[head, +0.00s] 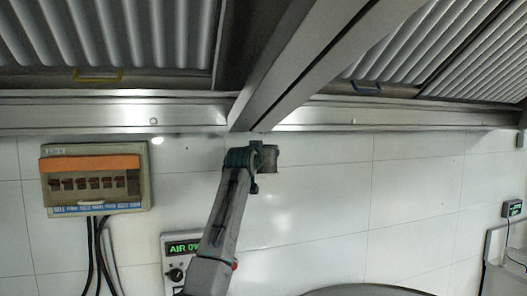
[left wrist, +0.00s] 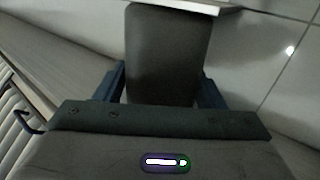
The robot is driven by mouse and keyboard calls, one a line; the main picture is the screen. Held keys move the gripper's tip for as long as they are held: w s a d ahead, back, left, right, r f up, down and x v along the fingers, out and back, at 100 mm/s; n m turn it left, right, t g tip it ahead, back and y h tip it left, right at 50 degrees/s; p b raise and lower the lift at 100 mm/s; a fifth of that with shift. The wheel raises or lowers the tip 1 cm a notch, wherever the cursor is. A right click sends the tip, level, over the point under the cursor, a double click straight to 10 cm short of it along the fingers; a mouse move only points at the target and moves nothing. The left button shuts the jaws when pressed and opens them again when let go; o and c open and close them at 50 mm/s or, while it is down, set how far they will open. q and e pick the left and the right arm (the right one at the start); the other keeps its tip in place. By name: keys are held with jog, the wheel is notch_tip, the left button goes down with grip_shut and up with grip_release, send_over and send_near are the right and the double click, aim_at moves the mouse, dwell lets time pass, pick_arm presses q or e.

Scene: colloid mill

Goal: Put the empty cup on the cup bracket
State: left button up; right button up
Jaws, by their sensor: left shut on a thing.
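My left gripper (head: 258,158) is raised in front of the white tiled wall, just below the metal hood edge, in the head view. It is shut on a small grey cup (head: 271,160). In the left wrist view the dark grey cup (left wrist: 165,50) sits between the two blue fingers of the left gripper (left wrist: 163,90). The inside of the cup is not visible. I cannot make out the cup bracket in either view. My right gripper is not in view.
A metal hood (head: 190,113) with ribbed filters spans the top, close above my left gripper. A breaker box (head: 95,178) with an orange strip is on the wall at left. A control panel (head: 182,247) with a green display is partly behind my arm. A small device (head: 512,208) is at far right.

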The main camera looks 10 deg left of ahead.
pick_arm(q)
jog(key=shift+f, duration=0.1)
jog(key=o, duration=1)
jog(key=shift+s+b, duration=0.25)
jog(key=shift+b, duration=0.05)
jog(key=s+b, duration=0.3)
jog(key=s, duration=0.2)
jog(key=s+b, duration=0.3)
jog(key=s, duration=0.3)
jog(key=shift+s+a+b, duration=0.2)
jog(key=shift+s+b, duration=0.1)
